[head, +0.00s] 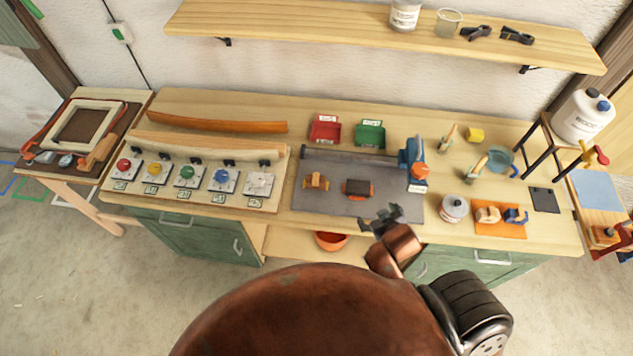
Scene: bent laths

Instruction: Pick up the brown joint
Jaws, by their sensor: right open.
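Two small joint pieces lie on the grey mat (300,199) on the workbench. One joint (317,181) is orange-brown with a lighter middle. The other joint (357,188) is dark on top with red-orange ends, just right of it. I cannot tell for sure which is the brown joint. My right gripper (381,217) is open and empty at the mat's front edge, a little right of and in front of the dark joint, apart from it. My left gripper is not in view.
A red bin (325,128) and a green bin (370,134) stand behind the mat. A blue tool (411,158) stands at its right end, with a white container (454,208) beside it. A panel with coloured knobs (187,172) lies left. An orange bowl (331,241) sits below.

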